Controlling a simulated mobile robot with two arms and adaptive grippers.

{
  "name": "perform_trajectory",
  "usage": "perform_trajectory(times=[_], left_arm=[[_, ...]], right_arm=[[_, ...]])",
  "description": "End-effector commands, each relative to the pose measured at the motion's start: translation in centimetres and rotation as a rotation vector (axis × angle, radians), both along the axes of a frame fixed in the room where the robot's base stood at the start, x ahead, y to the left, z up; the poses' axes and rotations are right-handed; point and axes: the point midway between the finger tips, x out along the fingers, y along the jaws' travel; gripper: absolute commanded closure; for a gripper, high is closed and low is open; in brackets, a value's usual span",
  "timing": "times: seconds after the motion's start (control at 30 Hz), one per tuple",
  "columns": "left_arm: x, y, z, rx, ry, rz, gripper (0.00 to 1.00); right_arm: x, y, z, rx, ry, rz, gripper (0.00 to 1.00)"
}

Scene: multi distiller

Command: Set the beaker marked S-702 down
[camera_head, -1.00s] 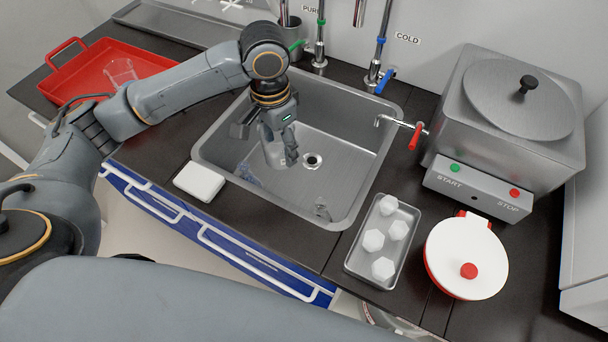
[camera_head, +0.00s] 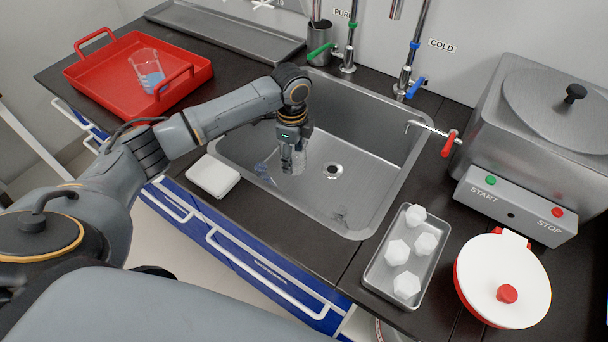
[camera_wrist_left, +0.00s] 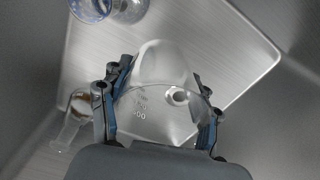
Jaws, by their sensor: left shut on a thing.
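My left gripper (camera_head: 292,166) is inside the sink (camera_head: 375,190), left of the drain. In the left wrist view my left gripper (camera_wrist_left: 165,115) is shut on a clear glass beaker (camera_wrist_left: 158,72), with a blue-lined finger on each side. Faint print on the glass ends in "00"; I cannot read S-702. The sink's steel floor shows beyond the glass, and I cannot tell whether the beaker touches it. In the head view the gripper mostly hides the beaker. My right gripper is not in view.
Other glassware (camera_wrist_left: 72,122) is in the sink near the held beaker. A red tray (camera_head: 190,80) holds a glass with blue liquid (camera_head: 147,70). A white block (camera_head: 213,176) and a steel tray of white pieces (camera_head: 378,272) are by the sink. Taps stand behind it.

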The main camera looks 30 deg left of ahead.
Motion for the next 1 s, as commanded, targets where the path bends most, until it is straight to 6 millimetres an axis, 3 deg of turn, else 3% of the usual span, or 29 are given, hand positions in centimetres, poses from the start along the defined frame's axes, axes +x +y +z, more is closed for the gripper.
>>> perform_trajectory(times=[0.1, 0.27, 0.5, 0.87, 0.9, 1.0], left_arm=[[0.0, -0.1, -1.9, -0.001, 0.001, 0.000, 0.77], [0.0, -0.1, -3.0, -0.001, 0.000, 0.000, 0.77], [-0.1, -0.1, -6.1, -0.001, 0.001, 0.001, 0.77], [0.0, -0.1, -6.5, -0.001, -0.001, 0.001, 0.77], [0.0, -0.1, -6.6, -0.001, -0.002, 0.001, 0.36], [0.0, -0.1, -6.5, -0.001, -0.002, 0.001, 0.15]], right_arm=[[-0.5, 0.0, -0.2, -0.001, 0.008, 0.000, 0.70], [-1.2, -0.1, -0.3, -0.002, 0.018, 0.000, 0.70], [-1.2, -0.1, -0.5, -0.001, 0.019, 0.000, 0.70], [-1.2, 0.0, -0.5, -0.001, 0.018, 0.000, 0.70], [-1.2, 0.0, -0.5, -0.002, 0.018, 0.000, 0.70], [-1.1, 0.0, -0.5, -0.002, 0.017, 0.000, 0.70]])
